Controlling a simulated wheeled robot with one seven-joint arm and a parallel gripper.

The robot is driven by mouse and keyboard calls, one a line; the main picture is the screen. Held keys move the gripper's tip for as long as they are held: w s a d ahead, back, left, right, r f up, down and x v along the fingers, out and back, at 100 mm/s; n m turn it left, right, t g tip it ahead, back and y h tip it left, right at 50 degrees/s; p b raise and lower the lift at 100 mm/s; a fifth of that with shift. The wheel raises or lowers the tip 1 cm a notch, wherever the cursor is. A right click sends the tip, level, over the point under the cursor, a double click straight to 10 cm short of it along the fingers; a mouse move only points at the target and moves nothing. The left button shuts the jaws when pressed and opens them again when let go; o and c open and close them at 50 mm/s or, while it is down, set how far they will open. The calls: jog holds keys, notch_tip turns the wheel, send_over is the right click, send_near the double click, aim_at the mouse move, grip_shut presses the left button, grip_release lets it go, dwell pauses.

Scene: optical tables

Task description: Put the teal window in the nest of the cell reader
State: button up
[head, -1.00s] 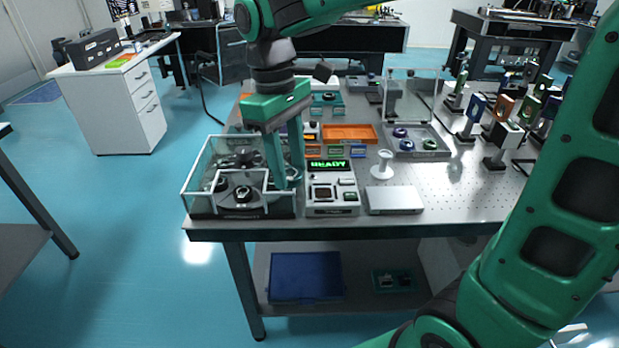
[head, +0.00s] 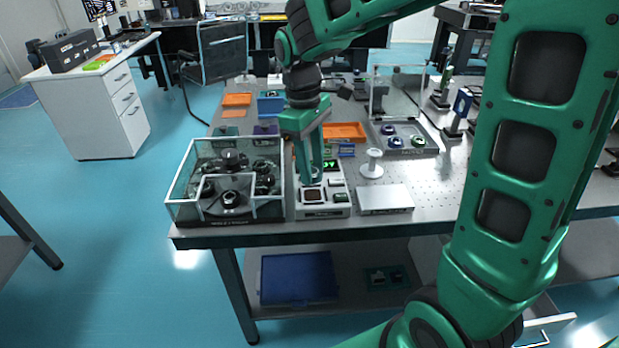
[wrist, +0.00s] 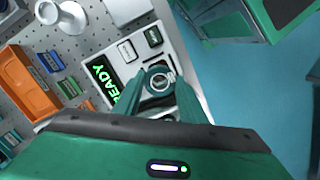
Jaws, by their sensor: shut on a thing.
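The cell reader (head: 336,208) is a pale box at the table's front edge, with a green lit screen, a dark square recess and small dark keys. In the wrist view the reader (wrist: 132,47) shows READY on its screen. My gripper (head: 314,181) points down over the reader, just behind the dark square recess.
A glass-walled enclosure (head: 184,207) with dark round parts stands close left of the reader. A flat silver box (head: 385,199) and a white pedestal (head: 373,165) stand right. Behind are an orange tray (head: 345,132) and a grey tray (head: 428,151) with rings. The table's right side has bare room.

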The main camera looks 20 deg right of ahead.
aim_at(312, 194)
jog(key=shift+f, duration=2)
jog(key=shift+f, duration=0.6)
jog(key=o, duration=1.1)
jog(key=shift+o, duration=0.2)
jog(key=r, duration=0.8)
jog(key=w+r, duration=0.1)
jog(key=r, duration=0.4)
jog(key=shift+w+a+r, duration=0.1)
jog(key=shift+a, duration=0.3)
